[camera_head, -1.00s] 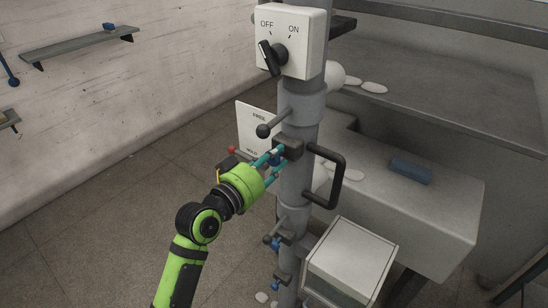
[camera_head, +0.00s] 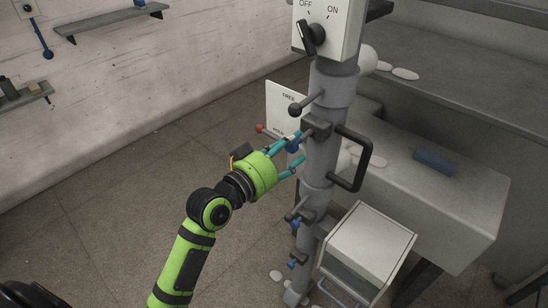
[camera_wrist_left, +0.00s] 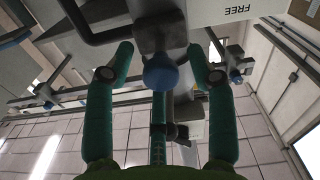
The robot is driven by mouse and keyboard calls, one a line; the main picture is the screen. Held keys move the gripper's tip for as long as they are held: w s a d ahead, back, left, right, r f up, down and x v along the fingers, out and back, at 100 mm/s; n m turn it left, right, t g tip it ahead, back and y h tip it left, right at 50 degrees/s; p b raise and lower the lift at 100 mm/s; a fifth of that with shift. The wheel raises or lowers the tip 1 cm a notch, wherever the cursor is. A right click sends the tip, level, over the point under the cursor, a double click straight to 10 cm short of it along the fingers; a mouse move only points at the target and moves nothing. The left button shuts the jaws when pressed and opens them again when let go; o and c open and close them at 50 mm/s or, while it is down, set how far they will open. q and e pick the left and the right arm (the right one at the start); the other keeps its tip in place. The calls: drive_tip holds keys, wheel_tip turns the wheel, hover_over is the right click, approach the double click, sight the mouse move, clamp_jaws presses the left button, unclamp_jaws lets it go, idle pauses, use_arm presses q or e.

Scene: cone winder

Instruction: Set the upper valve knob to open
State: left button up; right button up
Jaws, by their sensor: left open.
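A blue valve knob (camera_head: 292,146) sits on a dark block (camera_head: 317,126) on the grey post, at the height of my left gripper. My left gripper (camera_head: 299,150) is open, with its teal fingers pointing at the post and the knob between or just ahead of them. The left wrist view shows the blue knob (camera_wrist_left: 161,74) between the two spread fingers (camera_wrist_left: 160,52), with a gap on each side. Its handle direction is hard to tell. Smaller blue knobs (camera_head: 295,225) sit lower on the post. My right gripper is not in view.
An OFF/ON switch box (camera_head: 321,28) is above. A ball-ended lever (camera_head: 295,110) and a white FREE/HOLD plate (camera_head: 284,105) are close above the gripper. A black handle (camera_head: 366,160) and a white box (camera_head: 368,240) are right of the post. Floor left is clear.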

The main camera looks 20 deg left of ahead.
use_arm(q)
drive_tip(key=v, duration=1.1)
drive_tip(key=shift+s, duration=0.25)
drive_tip(key=shift+a, duration=0.1)
drive_tip(key=w+a+f+n+g+y+b, duration=0.1)
drive_tip(key=a+f+g+y, duration=0.15)
drive_tip(key=f, duration=0.95)
drive_tip(key=w+a+f+n+g+y+b, duration=0.1)
drive_tip(key=a+f+y, duration=0.15)
drive_tip(key=f, duration=0.95)
drive_tip(key=s+f+g, duration=0.2)
drive_tip(key=s+f, duration=0.1)
drive_tip(key=f, duration=0.6)
drive_tip(key=s+f+g, duration=0.2)
drive_tip(key=s+f, duration=0.1)
drive_tip(key=f, duration=0.6)
drive_tip(key=s+f+m+g+b, duration=0.15)
drive_tip(key=s+f+g, duration=0.25)
drive_tip(key=s+f, duration=0.95)
drive_tip(key=s+d+f+m+g, duration=0.1)
drive_tip(key=s+f+g, duration=0.1)
drive_tip(key=s+f, duration=0.3)
drive_tip(key=s+d+f+m+g+y+b, duration=0.1)
drive_tip(key=s+f, duration=0.5)
drive_tip(key=s, duration=0.7)
drive_tip(key=shift+d+g, duration=0.75)
drive_tip(key=shift+d, duration=0.05)
